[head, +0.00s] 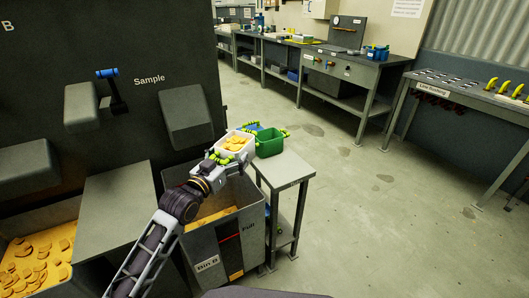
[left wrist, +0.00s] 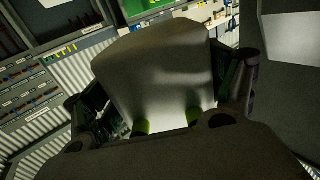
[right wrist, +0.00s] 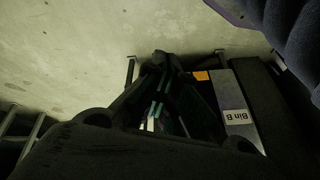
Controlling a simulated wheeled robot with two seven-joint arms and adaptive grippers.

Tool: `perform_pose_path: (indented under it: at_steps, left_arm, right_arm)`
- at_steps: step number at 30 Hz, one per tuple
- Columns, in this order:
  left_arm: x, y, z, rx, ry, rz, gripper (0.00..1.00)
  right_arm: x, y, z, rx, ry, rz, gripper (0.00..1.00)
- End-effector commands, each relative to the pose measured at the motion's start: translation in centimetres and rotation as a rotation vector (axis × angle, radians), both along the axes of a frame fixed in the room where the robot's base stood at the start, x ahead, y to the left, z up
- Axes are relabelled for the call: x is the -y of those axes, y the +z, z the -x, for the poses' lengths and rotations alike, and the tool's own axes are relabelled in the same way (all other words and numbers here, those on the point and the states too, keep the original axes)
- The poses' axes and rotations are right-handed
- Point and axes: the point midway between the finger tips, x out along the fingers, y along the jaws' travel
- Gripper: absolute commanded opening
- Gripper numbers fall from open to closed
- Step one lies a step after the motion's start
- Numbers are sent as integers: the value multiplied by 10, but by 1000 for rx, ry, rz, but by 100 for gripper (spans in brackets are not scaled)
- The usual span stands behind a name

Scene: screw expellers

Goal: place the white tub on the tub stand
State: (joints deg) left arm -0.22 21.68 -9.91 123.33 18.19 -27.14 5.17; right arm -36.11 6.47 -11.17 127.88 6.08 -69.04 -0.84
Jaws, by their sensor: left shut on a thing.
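The white tub (head: 248,150), filled with yellow pieces, is held by my left gripper (head: 229,150) in the head view. The gripper is shut on its wall. In the left wrist view the tub (left wrist: 155,70) is a large pale shape between the fingers. The tub stand (head: 290,172) is a small grey table just right of the tub. The tub is at the left of its back end; I cannot tell whether they touch. My right gripper (right wrist: 163,62) shows only in the right wrist view, its fingertips together, with nothing seen held.
A green tub (head: 269,147) stands on the stand's back end, close beside the white tub. Bin B (head: 227,240) stands left of the stand, below my left arm. A dark machine (head: 150,45) rises at left. Open floor (head: 390,220) lies to the right.

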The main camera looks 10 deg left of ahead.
Motion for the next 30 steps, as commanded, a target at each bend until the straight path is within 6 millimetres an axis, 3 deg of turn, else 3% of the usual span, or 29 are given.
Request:
perform_pose_path:
  at_steps: [17,30]
  left_arm:
    - [46,29,-40,4,-73,1,53]
    - [98,46,-73,2,-140,2,53]
  right_arm:
    - [-2,14,2,16,8,-11,0]
    - [-2,20,3,19,10,-13,0]
